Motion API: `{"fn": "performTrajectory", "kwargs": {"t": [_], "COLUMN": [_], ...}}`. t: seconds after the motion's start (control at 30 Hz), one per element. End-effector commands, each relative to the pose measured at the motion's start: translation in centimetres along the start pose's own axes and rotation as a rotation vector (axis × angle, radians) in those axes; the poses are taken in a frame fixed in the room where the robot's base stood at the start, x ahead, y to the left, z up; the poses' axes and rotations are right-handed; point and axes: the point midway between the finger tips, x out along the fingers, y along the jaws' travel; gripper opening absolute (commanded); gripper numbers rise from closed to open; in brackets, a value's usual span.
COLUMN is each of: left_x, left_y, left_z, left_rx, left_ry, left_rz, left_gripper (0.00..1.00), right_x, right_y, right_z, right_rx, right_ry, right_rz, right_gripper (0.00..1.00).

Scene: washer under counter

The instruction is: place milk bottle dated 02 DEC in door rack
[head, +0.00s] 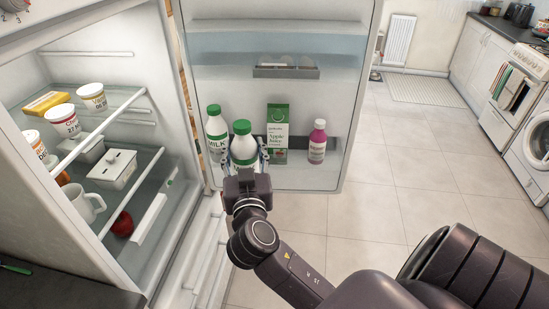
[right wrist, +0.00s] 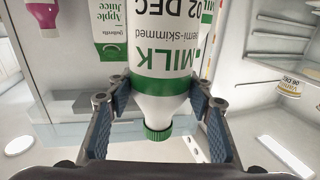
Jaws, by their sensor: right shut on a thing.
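The milk bottle (head: 243,142) with a green cap is between the fingers of my right gripper (head: 245,160) at the open fridge door. In the right wrist view the bottle (right wrist: 162,60) appears upside down, and its label reads MILK, semi-skimmed and 02 DEC. The blue finger pads are on both sides of it, and the gripper is shut on it. The lower door rack (head: 332,146) is behind the bottle; I cannot tell whether its base touches the rack. Another green-capped milk bottle (head: 217,128) stands just left of it. My left gripper is not in view.
A grey egg holder (head: 286,72) is higher on the door. Fridge shelves at left hold tubs, a mug (head: 82,205) and a red apple (head: 122,224).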

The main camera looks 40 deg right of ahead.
Motion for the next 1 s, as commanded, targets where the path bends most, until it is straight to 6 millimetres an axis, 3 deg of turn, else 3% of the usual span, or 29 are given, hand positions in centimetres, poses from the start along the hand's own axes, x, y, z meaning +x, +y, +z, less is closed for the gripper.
{"fn": "performTrajectory", "kwargs": {"t": [0.17, 0.6, 1.0], "left_x": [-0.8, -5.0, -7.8], "left_y": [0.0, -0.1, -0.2], "left_z": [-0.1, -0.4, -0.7], "left_rx": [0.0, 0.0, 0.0], "left_ry": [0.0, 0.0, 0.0], "left_rz": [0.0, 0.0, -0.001], "left_gripper": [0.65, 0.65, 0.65], "right_x": [1.6, 11.0, 18.2], "right_y": [0.4, 0.8, 0.9], "right_z": [-1.2, -1.5, -1.3], "right_rx": [-0.004, -0.004, -0.004], "right_ry": [0.004, 0.004, 0.004], "right_rz": [0.025, 0.027, 0.026], "right_gripper": [0.02, 0.02, 0.02]}}
